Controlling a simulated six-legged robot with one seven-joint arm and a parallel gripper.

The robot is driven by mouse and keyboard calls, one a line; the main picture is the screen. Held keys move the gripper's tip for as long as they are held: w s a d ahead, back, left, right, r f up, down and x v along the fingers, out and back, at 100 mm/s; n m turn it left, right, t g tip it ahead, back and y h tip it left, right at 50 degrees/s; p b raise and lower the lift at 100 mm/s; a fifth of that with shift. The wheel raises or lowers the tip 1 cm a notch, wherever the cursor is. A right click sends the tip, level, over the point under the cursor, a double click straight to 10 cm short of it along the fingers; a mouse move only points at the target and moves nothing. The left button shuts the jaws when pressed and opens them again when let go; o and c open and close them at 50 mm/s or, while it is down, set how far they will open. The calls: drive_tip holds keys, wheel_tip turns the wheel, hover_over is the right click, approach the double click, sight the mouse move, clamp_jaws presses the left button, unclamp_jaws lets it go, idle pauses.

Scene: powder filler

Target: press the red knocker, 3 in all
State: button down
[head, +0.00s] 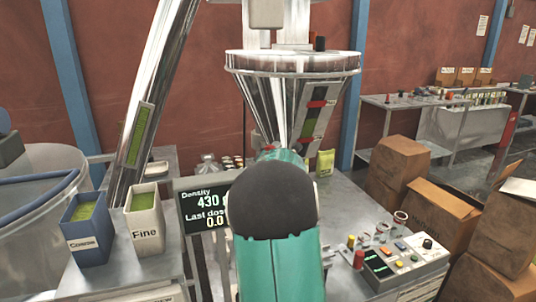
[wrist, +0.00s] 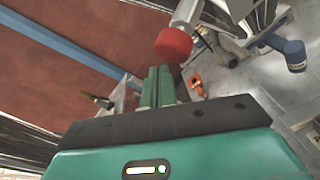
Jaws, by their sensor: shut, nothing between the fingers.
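In the wrist view the red knocker (wrist: 174,44) is a round red cap on the end of a pale metal cylinder. My gripper (wrist: 159,72) has its two green fingers shut together with nothing between them. In that picture the fingertips lie just below and left of the red cap. I cannot tell whether they touch it. In the head view my own green and black arm covers the middle, hiding my gripper, and I cannot make out the knocker for certain. The steel hopper (head: 290,62) stands above and beyond my arm.
A display (head: 204,208) reads "Density 430" and "Last dose 0.0", partly covered by my arm. A blue bin (head: 87,230) and a white "Fine" bin (head: 145,222) stand at left. A control box (head: 408,262) sits at right on the steel table. Cardboard boxes (head: 497,218) are stacked farther right.

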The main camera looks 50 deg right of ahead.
drive_tip(key=shift+w+d, duration=0.1)
drive_tip(key=shift+d, duration=0.25)
drive_tip(key=shift+w+d, duration=0.25)
drive_tip(key=shift+d, duration=0.7)
idle(1.0)
drive_tip(key=shift+a, duration=0.15)
drive_tip(key=shift+s+a, duration=0.2)
drive_tip(key=shift+a, duration=0.4)
drive_tip(key=shift+s+a, duration=0.15)
drive_tip(key=shift+a, duration=0.45)
drive_tip(key=shift+a, duration=0.1)
drive_tip(key=a, duration=0.2)
drive_tip(key=s+a, duration=0.1)
drive_tip(key=a, duration=0.1)
drive_tip(key=shift+s+a, duration=0.2)
drive_tip(key=shift+a, duration=0.15)
idle(2.2)
